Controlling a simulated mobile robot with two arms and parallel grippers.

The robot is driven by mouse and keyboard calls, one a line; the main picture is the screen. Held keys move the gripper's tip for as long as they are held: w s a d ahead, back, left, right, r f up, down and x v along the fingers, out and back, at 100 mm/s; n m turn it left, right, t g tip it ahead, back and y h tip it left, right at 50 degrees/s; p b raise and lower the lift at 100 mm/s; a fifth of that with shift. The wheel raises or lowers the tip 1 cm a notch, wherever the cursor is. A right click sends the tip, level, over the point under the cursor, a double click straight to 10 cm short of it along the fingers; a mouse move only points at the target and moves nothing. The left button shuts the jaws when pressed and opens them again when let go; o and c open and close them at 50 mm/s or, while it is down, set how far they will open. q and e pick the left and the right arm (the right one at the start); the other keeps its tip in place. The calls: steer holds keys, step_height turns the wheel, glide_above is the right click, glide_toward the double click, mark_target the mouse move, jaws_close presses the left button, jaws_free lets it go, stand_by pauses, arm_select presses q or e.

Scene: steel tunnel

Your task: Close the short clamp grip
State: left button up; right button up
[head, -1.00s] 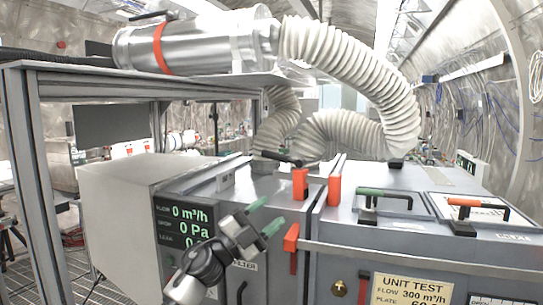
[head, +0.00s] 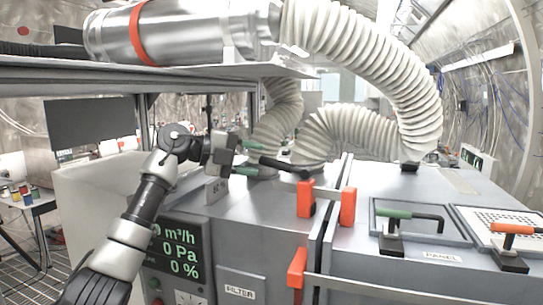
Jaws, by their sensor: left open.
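A short black clamp grip (head: 284,166) lies nearly level at the foot of the white ribbed hose, on top of the grey cabinet. I cannot tell for certain that it is the task's grip. My left gripper (head: 253,157) has green fingertips and is open, one finger above the other. Its tips point right at the grip's left end, which appears at the gap between them; I cannot tell whether they touch. My left arm comes up from the lower left. The right gripper is not in view.
A green handle (head: 393,212) and an orange handle (head: 511,228) stand on the cabinet top at right. Orange blocks (head: 347,207) rise near the cabinet seam. The shelf (head: 190,72) with a steel cylinder (head: 180,30) hangs above my gripper. The white hose (head: 372,50) arches overhead.

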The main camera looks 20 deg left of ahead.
mark_target(264, 161)
arm_select(q)
steer(key=w+d, duration=0.1)
steer(key=w+d+f+p, duration=0.1)
steer(key=shift+w, duration=0.35)
steer(key=shift+x, duration=0.85)
steer(key=shift+d+f, duration=0.1)
steer(key=shift+d, duration=0.05)
steer(key=shift+f, duration=0.1)
steer(key=shift+c, duration=1.2)
steer(key=c, duration=0.5)
jaws_close()
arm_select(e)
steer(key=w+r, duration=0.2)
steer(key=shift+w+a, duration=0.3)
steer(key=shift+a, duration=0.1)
